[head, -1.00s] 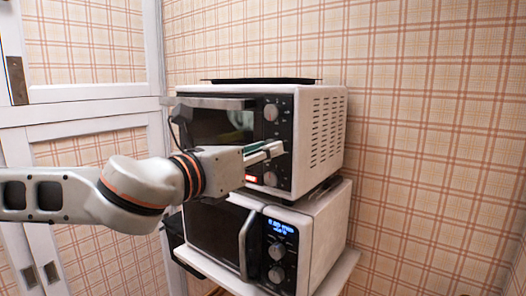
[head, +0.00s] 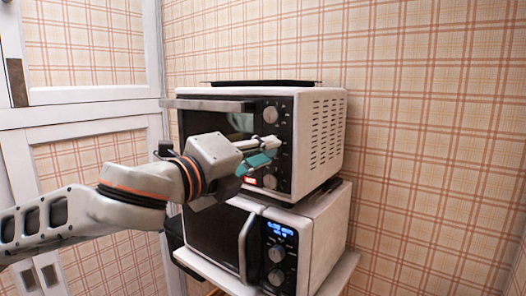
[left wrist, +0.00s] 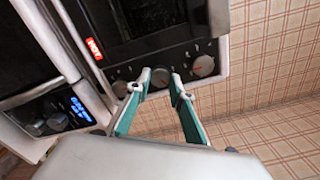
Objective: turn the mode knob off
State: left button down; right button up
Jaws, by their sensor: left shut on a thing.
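The upper toaster oven (head: 318,140) has a black control panel on its right front with a column of knobs: a top knob (head: 270,114), a bottom knob (head: 270,181) and a middle knob (left wrist: 160,77). I cannot read which is the mode knob. My left gripper (head: 277,146) is at the panel between the top and bottom knobs. In the left wrist view its teal-padded fingers (left wrist: 161,86) are closed around the middle knob, one on each side. In the head view the fingers hide most of that knob. My right gripper is not in view.
A red light (head: 249,182) glows beside the bottom knob. A microwave (head: 325,235) with a blue display and two knobs stands below on a white stand (head: 345,270). A black tray (head: 262,83) lies on top of the oven. A white door frame (head: 75,115) is at the left.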

pick_arm(q)
jog(key=n, duration=1.2)
jog(key=shift+r, duration=0.1)
jog(key=shift+n, duration=0.4)
jog(key=c, duration=1.8)
grip_release()
jog(key=shift+v, duration=3.75)
